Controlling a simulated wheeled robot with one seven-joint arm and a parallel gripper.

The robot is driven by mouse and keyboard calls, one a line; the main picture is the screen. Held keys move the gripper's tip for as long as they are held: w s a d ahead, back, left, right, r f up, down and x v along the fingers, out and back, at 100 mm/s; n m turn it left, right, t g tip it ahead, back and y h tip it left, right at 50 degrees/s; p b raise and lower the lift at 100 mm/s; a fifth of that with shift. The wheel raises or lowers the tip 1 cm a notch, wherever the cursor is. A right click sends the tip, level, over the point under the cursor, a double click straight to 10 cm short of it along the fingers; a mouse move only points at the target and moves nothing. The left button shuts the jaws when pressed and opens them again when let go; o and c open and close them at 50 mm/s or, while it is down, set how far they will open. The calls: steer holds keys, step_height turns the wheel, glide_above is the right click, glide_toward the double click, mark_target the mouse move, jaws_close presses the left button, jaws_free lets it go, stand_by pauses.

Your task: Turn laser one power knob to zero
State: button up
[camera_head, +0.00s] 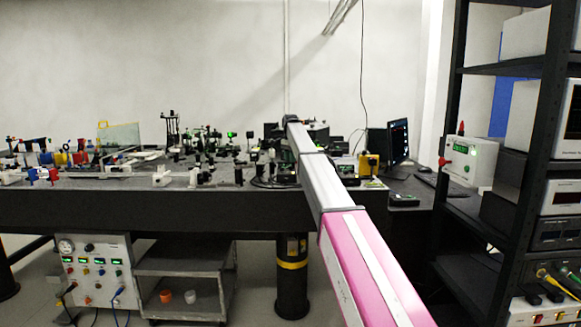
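No knob is marked clearly enough for me to tell which is the laser one power knob. A white control box (100,270) with several coloured knobs, small green displays and a round gauge stands below the bench at lower left. Another white box (468,162) with a green display and red knobs sits on the rack at right. My pink and white arm reaches from the lower right toward the bench, and its far end overlaps the dark equipment there. I cannot make out my gripper or its fingers.
The long dark optical bench (180,209) carries many small mounts. A monitor (397,140) stands at its right end. A grey cart (185,262) with two small cups is under the bench. A black rack (531,130) with instruments and cables fills the right side.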

mark_target(290, 164)
steer(key=shift+f, duration=2)
jaws_close()
steer(key=shift+n, duration=0.3)
steer(key=n, duration=0.3)
steer(key=shift+n, duration=2.1)
jaws_free()
